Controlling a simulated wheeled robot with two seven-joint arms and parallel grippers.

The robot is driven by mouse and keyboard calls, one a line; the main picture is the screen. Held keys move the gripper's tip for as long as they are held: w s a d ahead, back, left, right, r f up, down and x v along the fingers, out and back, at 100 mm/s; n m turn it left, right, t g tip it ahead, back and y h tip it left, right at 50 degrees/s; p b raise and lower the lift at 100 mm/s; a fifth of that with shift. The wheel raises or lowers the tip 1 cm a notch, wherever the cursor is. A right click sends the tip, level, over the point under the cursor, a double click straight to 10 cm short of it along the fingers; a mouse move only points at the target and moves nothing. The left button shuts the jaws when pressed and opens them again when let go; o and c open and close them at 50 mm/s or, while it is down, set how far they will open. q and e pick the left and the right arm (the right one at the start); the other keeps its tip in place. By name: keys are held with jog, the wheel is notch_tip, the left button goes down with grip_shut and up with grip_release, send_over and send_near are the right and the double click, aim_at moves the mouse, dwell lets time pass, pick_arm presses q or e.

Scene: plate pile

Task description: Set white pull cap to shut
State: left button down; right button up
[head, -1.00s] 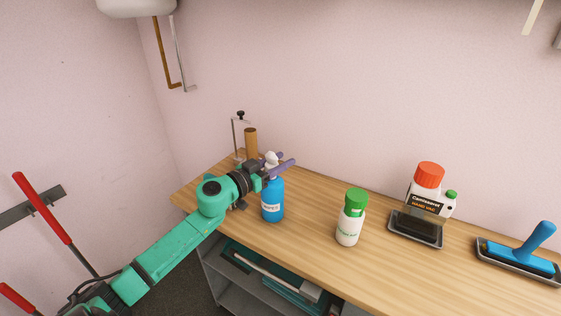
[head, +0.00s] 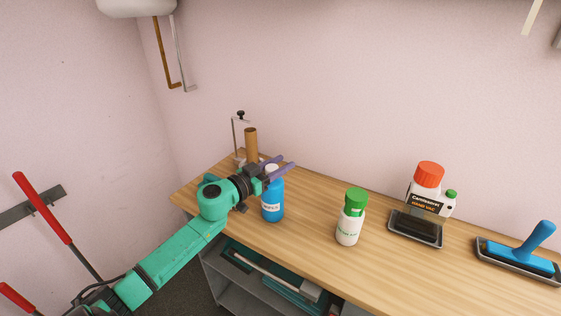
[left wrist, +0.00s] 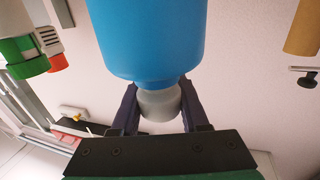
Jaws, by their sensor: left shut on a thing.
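A blue bottle (head: 273,202) with a white label stands upright near the left end of the bench. Its white pull cap (head: 272,169) shows between the purple fingers of my left gripper (head: 281,165). In the left wrist view the bottle (left wrist: 152,38) hangs upside down in the picture, and the white cap (left wrist: 160,103) sits between the two fingers, close against the bottle's shoulder. My left gripper is shut on the cap. The fingers hide part of it. My right gripper is not in view.
To the right are a white bottle with a green cap (head: 350,222), a hand-soap jug (head: 428,195) on a tray and a blue-handled brush (head: 536,243). The bench (head: 310,209) between is clear.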

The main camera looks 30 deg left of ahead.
pick_arm(q)
jog(key=shift+f, duration=0.5)
jog(key=shift+c, duration=1.9)
grip_release()
jog(key=shift+w, duration=0.1)
jog(key=b+v, duration=0.1)
jog(key=v, duration=1.3)
jog(key=shift+s+a, duration=0.15)
jog(key=shift+s, duration=0.15)
